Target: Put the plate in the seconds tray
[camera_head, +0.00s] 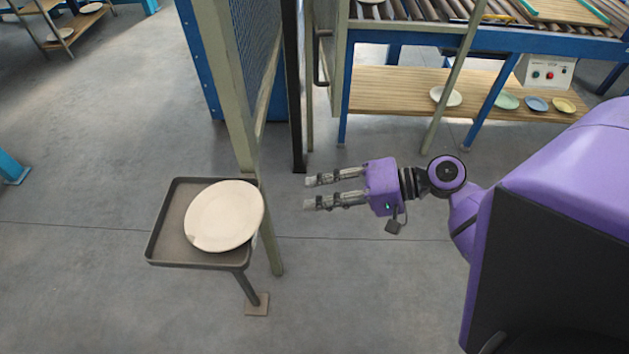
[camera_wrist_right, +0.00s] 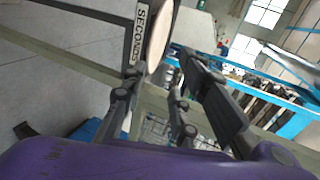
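A pale round plate (camera_head: 225,214) lies in a dark square tray (camera_head: 168,226) on a post, at the left of the head view. The plate reaches over the tray's right rim and has a small notch at its lower left edge. My left gripper is not in view.
A green-grey upright frame (camera_head: 230,90) stands just behind the tray. A blue roller table (camera_head: 480,40) with a wooden lower shelf (camera_head: 385,95) is at the back right. Several plates, one of them blue (camera_head: 536,104), lie on that shelf. The floor in front is clear.

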